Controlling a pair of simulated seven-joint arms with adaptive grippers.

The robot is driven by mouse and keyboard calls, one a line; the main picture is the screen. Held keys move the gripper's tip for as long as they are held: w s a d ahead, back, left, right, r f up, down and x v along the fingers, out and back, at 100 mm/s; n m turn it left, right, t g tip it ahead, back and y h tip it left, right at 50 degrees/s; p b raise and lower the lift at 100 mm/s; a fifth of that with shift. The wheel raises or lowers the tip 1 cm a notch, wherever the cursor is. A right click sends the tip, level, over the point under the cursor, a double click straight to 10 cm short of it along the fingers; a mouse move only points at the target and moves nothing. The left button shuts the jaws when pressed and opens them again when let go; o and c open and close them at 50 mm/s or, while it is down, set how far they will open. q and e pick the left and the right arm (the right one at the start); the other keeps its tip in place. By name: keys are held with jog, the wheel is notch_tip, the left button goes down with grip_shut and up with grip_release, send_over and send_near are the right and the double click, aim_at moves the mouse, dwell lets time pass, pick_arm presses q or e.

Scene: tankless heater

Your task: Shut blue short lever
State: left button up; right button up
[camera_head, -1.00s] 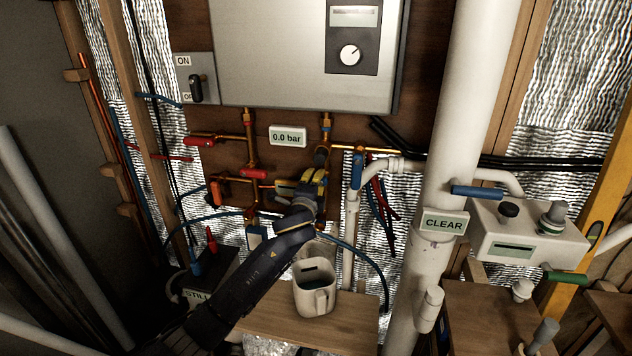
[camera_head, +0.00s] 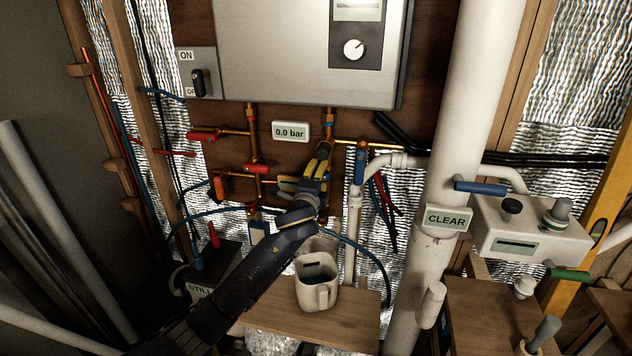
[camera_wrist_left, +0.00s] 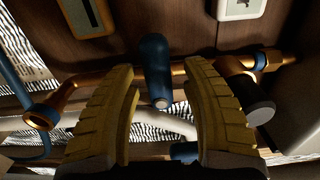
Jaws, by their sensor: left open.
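A short blue lever (camera_wrist_left: 155,70) on a copper pipe points toward the camera in the left wrist view. It lies between the two yellow fingers of my left gripper (camera_wrist_left: 165,115), with visible gaps on both sides. My left gripper (camera_head: 318,165) is open at the copper pipework below the heater in the head view. It hides the lever between its fingers there. Another blue lever (camera_head: 360,166) hangs upright just right of the gripper. My right gripper is not in view.
A 0.0 bar gauge (camera_head: 291,131) is above the gripper, and red levers (camera_head: 201,136) are to its left. A white jug (camera_head: 317,284) stands on a wooden shelf (camera_head: 352,318) below. A thick white pipe (camera_head: 468,105) rises at the right, with a blue lever (camera_head: 481,187) beside it.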

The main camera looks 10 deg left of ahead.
pick_arm(q)
jog(key=s, duration=1.1)
jog(key=shift+s, duration=0.4)
